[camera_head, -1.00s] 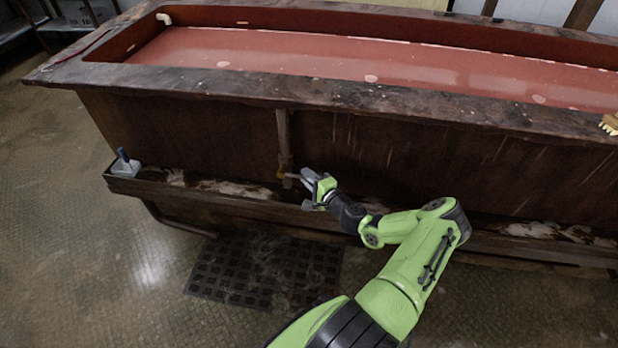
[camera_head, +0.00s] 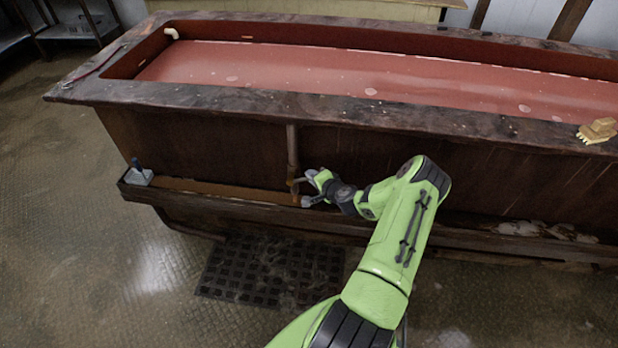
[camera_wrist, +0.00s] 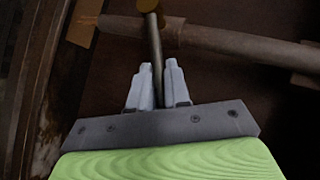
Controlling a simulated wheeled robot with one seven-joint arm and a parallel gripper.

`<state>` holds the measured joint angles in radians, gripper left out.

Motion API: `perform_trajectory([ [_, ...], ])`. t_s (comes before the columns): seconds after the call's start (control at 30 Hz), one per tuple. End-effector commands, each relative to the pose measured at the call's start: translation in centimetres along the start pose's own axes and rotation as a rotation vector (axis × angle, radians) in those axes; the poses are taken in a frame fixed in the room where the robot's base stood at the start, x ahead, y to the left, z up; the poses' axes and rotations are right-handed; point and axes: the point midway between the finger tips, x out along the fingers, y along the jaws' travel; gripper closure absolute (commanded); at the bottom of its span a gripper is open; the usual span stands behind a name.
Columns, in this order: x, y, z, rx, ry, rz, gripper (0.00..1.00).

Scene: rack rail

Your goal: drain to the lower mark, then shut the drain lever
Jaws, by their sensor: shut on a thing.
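The long dark tank (camera_head: 240,112) holds red liquid (camera_head: 300,65) with a few pale spots. A small pale mark (camera_head: 246,38) shows on the inner far wall above the liquid; I cannot tell which mark it is. My gripper (camera_head: 308,189) is at the tank's front, at the foot of a vertical pipe (camera_head: 292,150). In the wrist view my gripper (camera_wrist: 158,82) is shut on the drain lever (camera_wrist: 154,42), a thin metal rod with a yellowish end. The outlet is partly hidden in the head view.
A trough (camera_head: 235,200) runs along the tank's front, with brownish liquid in its left part and pale patches at right. A blue-handled tool (camera_head: 138,175) sits at its left end. A dark mat (camera_head: 270,270) lies on the floor.

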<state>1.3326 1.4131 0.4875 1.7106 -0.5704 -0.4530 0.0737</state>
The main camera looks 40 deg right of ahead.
Motion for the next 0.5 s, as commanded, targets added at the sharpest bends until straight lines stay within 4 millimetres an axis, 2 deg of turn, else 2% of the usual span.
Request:
perform_trajectory([
  [0.03, -0.4, -1.5, -0.4, -0.037, 0.014, 0.023, 1.0],
  [0.07, -0.4, -1.8, -0.4, -0.054, 0.019, 0.04, 1.0],
  [0.5, -0.1, -4.1, 0.3, -0.264, 0.083, 0.247, 1.0],
])
